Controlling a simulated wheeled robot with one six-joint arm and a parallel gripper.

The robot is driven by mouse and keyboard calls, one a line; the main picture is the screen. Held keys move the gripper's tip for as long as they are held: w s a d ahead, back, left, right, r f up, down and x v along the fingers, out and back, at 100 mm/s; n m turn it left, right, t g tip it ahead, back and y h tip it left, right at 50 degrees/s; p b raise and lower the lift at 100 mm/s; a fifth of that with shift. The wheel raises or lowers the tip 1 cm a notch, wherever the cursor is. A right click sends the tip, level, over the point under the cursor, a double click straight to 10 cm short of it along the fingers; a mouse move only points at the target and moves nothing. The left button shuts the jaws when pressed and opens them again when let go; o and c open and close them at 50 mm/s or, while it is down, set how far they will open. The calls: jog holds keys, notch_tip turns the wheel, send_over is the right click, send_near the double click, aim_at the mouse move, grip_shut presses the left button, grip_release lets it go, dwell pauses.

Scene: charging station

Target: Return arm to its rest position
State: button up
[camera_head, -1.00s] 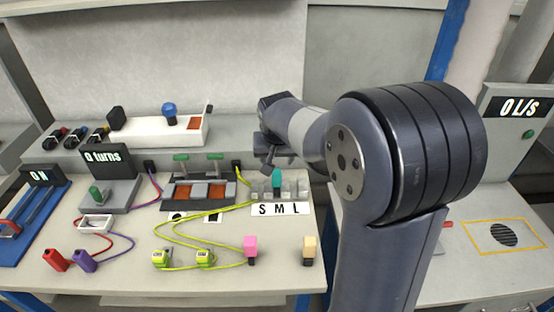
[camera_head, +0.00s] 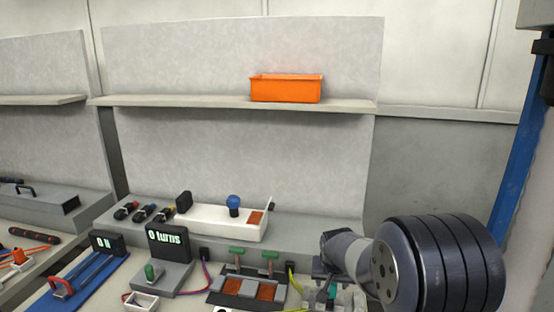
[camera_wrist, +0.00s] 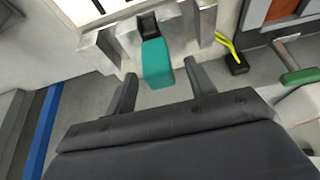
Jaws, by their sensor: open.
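My arm reaches in from the lower right of the head view. My gripper (camera_head: 325,269) is over the back of the workbench, partly cut off from clear sight by my arm. In the wrist view its two dark fingers (camera_wrist: 160,76) are spread apart. A teal block (camera_wrist: 157,64) shows in the gap between them, with visible space on both sides. The block sits in a grey metal holder (camera_wrist: 98,45). In the head view the teal block (camera_head: 331,291) is a small patch just below the gripper.
An orange bin (camera_head: 286,89) stands on the shelf (camera_head: 190,103) above. A white box with a blue knob (camera_head: 233,202), the "0 turns" display (camera_head: 167,237) and green-handled switches (camera_head: 269,256) are left of my gripper. A blue post (camera_head: 518,165) rises at right.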

jog(key=shift+x, duration=1.2)
jog(key=shift+r+p, duration=0.35)
jog(key=shift+r, duration=0.05)
jog(key=shift+f, duration=0.1)
jog(key=shift+f+b, duration=0.35)
jog(key=shift+b, duration=0.1)
jog(key=d+v, duration=0.1)
jog(key=v, duration=1)
jog(key=x, duration=0.7)
jog(key=a+x, duration=0.1)
jog(key=x, duration=0.3)
jog(key=shift+f, duration=0.1)
notch_tip(320, 180, up, 5)
jog(key=p, duration=0.4)
jog(key=shift+r+p, duration=1.5)
jog(key=shift+p, duration=0.25)
